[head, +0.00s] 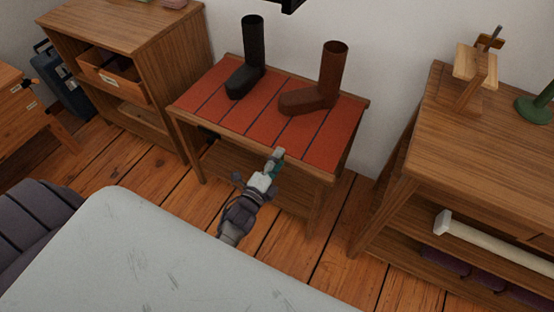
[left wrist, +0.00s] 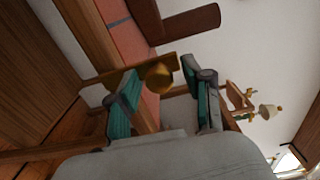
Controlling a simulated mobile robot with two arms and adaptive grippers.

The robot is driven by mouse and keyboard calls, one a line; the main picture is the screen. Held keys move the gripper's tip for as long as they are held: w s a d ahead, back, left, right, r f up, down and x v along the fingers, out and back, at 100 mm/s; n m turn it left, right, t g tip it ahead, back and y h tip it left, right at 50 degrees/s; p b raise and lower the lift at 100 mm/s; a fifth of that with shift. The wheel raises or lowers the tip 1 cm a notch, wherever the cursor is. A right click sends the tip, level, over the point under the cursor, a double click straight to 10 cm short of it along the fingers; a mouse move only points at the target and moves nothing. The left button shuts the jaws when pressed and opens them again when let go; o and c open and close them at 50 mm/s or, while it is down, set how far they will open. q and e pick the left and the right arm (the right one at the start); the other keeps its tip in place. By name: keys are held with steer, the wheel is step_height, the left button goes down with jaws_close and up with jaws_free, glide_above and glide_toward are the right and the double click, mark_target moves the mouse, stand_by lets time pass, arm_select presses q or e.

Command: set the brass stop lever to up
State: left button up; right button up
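A round brass knob (left wrist: 160,77), which looks like the end of the brass stop lever, shows in the left wrist view near the bench's edge. It appears between the two teal-padded fingers of my left gripper (left wrist: 163,85), which are apart. I cannot tell whether either finger touches it. In the head view my left gripper (head: 273,165) is at the front edge of the red-slatted bench (head: 222,98). The lever cannot be made out there, so its up or down position is unclear. My right gripper is in neither view.
A black boot (head: 243,70) and a brown boot (head: 318,88) stand on the bench. A wooden cabinet (head: 125,35) is at left and a wooden shelf unit (head: 480,140) at right. A pale grey surface (head: 150,260) fills the foreground. Some floor (head: 270,240) is bare before the bench.

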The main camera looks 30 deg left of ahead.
arm_select(q)
steer(key=s, duration=1.2)
steer(key=shift+a, duration=0.2)
